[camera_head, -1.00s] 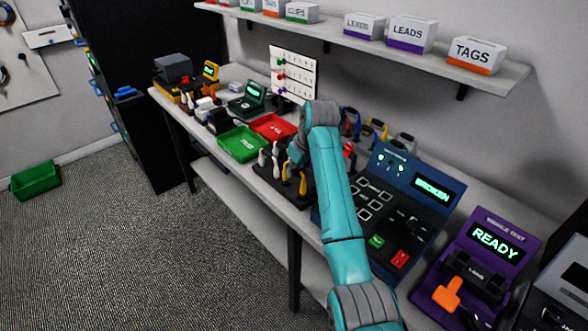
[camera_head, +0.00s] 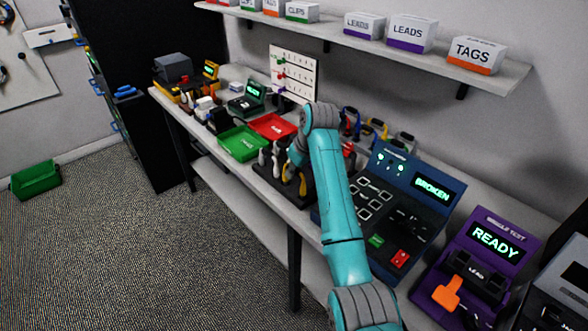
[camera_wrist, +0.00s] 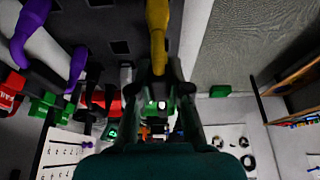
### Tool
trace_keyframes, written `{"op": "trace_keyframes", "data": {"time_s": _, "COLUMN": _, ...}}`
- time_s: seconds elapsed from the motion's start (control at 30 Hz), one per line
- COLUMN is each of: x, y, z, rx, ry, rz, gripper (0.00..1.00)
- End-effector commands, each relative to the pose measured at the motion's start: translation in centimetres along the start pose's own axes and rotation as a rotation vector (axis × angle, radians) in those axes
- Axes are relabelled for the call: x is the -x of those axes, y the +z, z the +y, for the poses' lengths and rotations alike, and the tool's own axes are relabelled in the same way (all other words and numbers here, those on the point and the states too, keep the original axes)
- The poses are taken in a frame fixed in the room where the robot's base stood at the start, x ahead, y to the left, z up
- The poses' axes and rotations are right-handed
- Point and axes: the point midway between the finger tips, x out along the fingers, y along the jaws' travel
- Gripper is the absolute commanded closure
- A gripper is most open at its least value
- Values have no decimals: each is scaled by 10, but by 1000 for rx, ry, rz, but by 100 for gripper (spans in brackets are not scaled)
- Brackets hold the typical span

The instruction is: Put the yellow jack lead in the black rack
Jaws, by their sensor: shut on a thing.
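The yellow jack lead (camera_wrist: 158,30) stands between the fingers of my gripper (camera_wrist: 160,84) in the wrist view, and the gripper is shut on it. The black rack (camera_wrist: 104,20), with square sockets, lies beside the lead there. In the head view the black rack (camera_head: 271,179) stands at the bench's front edge, holding white-grey handles (camera_head: 263,157). A yellow handle (camera_head: 303,185) shows at the rack below my wrist. My fingers are mostly hidden behind my arm there. I cannot tell whether the lead's tip is in a socket.
A green tray (camera_head: 241,145) and a red tray (camera_head: 272,127) lie left of the rack. A blue tester reading BROKEN (camera_head: 400,195) stands to the right, with a purple tester reading READY (camera_head: 485,255) beyond it. Purple leads (camera_wrist: 77,64) are near in the wrist view.

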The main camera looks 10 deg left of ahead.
Motion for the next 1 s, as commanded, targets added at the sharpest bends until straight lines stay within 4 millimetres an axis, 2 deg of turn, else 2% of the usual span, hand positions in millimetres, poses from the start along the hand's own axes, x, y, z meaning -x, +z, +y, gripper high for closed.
{"op": "trace_keyframes", "data": {"time_s": 1.0, "x": -7, "y": 3, "z": 0, "rx": 0, "ry": 0, "rz": 0, "gripper": 100}}
